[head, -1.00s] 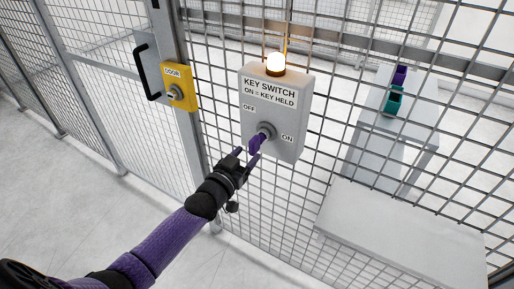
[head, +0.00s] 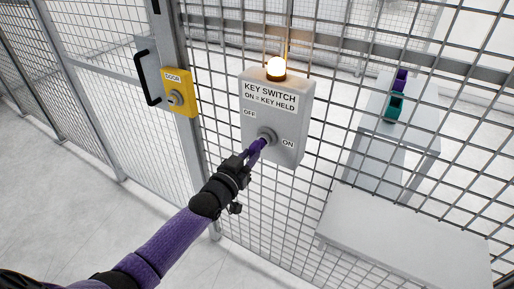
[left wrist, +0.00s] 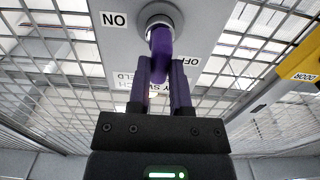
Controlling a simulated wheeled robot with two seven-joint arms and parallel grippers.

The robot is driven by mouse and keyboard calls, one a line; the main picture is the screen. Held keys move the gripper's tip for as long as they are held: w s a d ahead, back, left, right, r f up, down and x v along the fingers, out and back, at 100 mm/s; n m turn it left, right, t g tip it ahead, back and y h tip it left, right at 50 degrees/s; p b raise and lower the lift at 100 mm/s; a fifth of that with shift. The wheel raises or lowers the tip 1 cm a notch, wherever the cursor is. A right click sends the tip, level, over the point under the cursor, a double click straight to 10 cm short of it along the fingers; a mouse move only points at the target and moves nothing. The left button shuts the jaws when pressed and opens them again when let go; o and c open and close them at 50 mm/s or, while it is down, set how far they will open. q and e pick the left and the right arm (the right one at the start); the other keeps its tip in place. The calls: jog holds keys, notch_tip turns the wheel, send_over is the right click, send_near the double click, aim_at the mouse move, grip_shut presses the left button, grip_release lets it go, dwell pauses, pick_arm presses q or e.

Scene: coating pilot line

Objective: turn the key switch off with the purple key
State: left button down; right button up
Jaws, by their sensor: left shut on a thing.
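The purple key (left wrist: 161,42) sits in the round lock of the grey key switch box (head: 292,122). The box reads "KEY SWITCH, ON = KEY HELD", with OFF at upper left of the lock and ON at its right in the head view. The amber-white lamp (head: 276,68) on top is lit. My left gripper (head: 257,148) is shut on the key, its two purple fingers on either side of it in the left wrist view (left wrist: 161,70). In the head view the fingers hide most of the key. My right gripper is not in view.
The box is on a wire mesh fence. Left of it is a yellow DOOR lock box (head: 180,93) by a black door handle (head: 147,77). Behind the mesh are a grey stand with purple (head: 401,79) and teal (head: 393,106) holders, and a pale bench (head: 400,235).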

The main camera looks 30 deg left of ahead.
pick_arm(q)
jog(key=n, duration=0.8)
jog(key=shift+n+b, duration=0.3)
jog(key=shift+n, duration=0.1)
jog(key=n+b, duration=0.1)
jog(key=n, duration=0.6)
jog(key=shift+f, duration=0.15)
jog(key=c, duration=1)
grip_release()
jog(key=shift+n, duration=0.7)
jog(key=o, duration=0.5)
jog(key=shift+o, duration=0.2)
jog(key=shift+s, duration=0.1)
